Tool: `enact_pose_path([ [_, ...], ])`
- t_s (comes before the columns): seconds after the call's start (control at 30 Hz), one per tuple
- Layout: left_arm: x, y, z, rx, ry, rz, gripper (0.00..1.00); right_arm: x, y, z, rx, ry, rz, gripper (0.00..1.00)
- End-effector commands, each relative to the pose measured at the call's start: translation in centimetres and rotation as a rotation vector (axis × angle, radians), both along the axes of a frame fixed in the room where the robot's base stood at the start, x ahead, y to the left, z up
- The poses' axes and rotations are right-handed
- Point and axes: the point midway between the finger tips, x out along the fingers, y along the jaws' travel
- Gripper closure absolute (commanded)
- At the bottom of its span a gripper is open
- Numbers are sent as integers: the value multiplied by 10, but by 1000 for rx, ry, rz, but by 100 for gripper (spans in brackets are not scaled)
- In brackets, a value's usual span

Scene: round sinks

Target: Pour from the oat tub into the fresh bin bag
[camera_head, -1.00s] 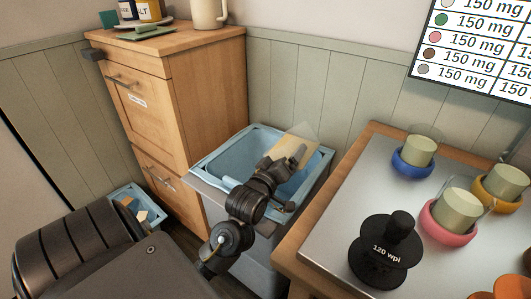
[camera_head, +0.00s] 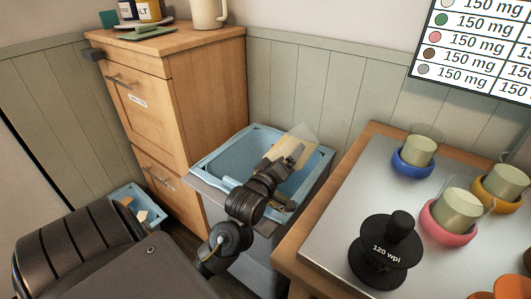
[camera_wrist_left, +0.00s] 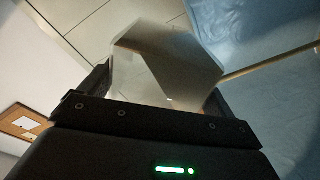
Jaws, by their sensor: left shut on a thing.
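The oat tub (camera_head: 296,141) is a see-through container with pale tan contents, tilted above the bin. My left gripper (camera_head: 292,158) is shut on it. The fresh bin bag (camera_head: 236,152) is light blue and lines a grey bin below the tub. The gripper hides part of its inside. My right gripper is not in view.
A steel-topped table (camera_head: 335,215) stands to the right, with a black weight (camera_head: 385,255) and several cups in coloured rings. A wooden cabinet (camera_head: 190,100) stands behind the bin at left. A small blue-lined box (camera_head: 128,193) with scraps is on the floor.

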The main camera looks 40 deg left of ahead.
Motion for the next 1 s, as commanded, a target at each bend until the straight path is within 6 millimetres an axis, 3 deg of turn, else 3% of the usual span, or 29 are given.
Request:
enact_pose_path([
  [1.0,0,1,-2,-58,-14,0,42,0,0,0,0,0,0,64],
])
